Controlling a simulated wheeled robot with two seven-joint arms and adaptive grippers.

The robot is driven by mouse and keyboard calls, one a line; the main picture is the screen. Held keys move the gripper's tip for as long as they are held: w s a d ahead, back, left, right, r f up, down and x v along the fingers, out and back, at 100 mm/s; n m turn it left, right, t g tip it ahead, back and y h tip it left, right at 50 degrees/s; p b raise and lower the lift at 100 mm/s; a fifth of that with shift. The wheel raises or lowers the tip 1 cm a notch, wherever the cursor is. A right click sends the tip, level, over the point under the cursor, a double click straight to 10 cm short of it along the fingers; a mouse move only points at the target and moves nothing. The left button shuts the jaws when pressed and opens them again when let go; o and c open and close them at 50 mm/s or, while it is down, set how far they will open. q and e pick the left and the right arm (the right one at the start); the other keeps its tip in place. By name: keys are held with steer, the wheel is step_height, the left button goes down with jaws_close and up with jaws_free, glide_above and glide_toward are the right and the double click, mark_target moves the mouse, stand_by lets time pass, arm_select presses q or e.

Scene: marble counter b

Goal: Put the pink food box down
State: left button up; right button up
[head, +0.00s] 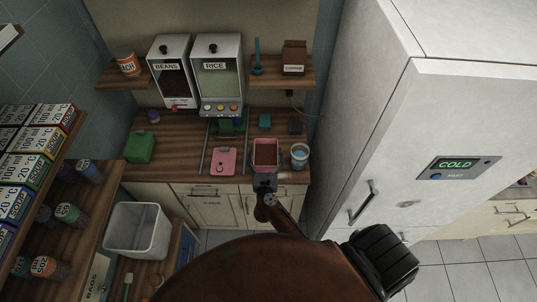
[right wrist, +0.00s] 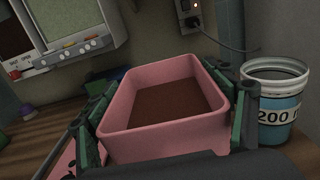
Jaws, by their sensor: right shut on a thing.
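The pink food box (head: 265,146) is open at the top, with brown contents inside. It is at the front of the wooden counter (head: 180,180), upright or nearly so. My right gripper (head: 265,179) is shut on it from the front. In the right wrist view the pink box (right wrist: 163,133) sits between the green-padded fingers, one on each side. Its underside is hidden, so I cannot tell whether it touches the counter. The pink lid (head: 221,161) lies flat to its left. My left gripper does not show.
A white and blue cup (head: 299,155) stands close to the right of the box. The rice dispenser (head: 218,75) and beans dispenser (head: 171,72) stand behind. A green box (head: 140,147) is at the left. The fridge (head: 380,130) bounds the right side.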

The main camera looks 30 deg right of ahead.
mark_target(268, 147)
steer(key=w+d+f, duration=0.1)
steer(key=f, duration=0.1)
steer(key=w+d+f, duration=0.1)
steer(key=f, duration=0.1)
steer(key=w+d+f+b, duration=0.1)
steer(key=w+f, duration=0.1)
steer(key=shift+d, duration=0.15)
steer(key=shift+d+f, duration=0.1)
steer(key=shift+f, duration=1.45)
steer(key=shift+b, duration=0.35)
steer(key=shift+f, duration=0.2)
steer(key=o, duration=1.4)
steer(key=shift+r, duration=0.1)
